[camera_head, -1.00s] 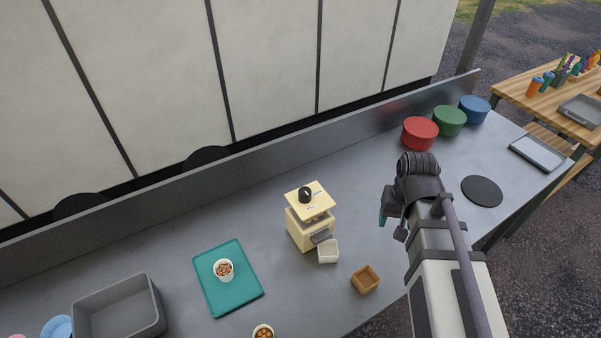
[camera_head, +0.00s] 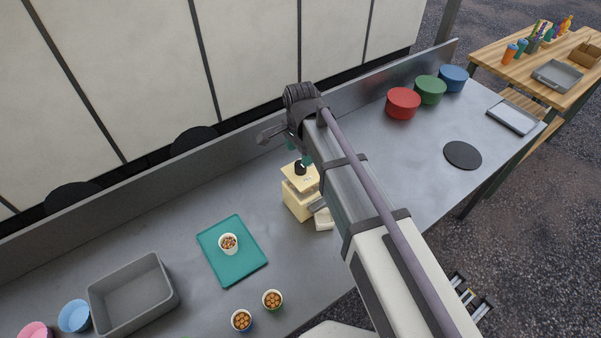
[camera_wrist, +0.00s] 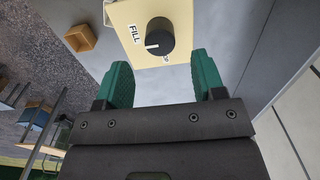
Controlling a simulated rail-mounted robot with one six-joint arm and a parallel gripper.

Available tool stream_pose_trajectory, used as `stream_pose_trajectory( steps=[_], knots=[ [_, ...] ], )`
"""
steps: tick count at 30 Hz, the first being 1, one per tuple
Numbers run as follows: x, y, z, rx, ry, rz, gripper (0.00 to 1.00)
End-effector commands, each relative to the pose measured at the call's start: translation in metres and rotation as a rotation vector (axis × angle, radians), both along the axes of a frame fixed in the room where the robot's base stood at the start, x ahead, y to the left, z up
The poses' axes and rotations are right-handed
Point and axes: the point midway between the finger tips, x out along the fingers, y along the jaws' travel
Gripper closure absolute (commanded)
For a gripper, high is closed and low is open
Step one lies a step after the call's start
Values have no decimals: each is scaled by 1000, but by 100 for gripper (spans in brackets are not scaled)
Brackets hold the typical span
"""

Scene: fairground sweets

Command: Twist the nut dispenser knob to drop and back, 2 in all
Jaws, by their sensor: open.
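The nut dispenser (camera_head: 297,200) is a cream box on the steel counter, partly hidden by my arm in the head view. Its black knob (camera_wrist: 160,37) sits on the cream top, and the white pointer line aims at the FILL label (camera_wrist: 135,35). A second label beside the knob is only partly readable. My gripper (camera_wrist: 157,80) is open, with its teal fingers apart and the knob just beyond the gap between the tips, not gripped. In the head view, a teal fingertip (camera_head: 307,158) shows close above the knob.
A teal tray (camera_head: 250,262) holds a cup of nuts (camera_head: 228,243). A grey bin (camera_head: 165,290) stands at left, and red (camera_head: 403,103), green and blue tubs at right. A brown box (camera_wrist: 81,38) shows in the wrist view. The back ledge runs behind the dispenser.

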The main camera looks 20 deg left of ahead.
Motion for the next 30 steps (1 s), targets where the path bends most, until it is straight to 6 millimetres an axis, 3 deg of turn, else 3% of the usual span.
stream_pose_trajectory(
  steps=[1, 6, 16, 30],
  knots=[
    [0, 0, -26, 0, 0, 0, 37],
    [0, 0, -56, 0, 0, 0, 37],
    [0, 0, -57, 0, 0, 1, 37],
    [0, 0, -57, 0, 0, 1, 82]
  ],
)
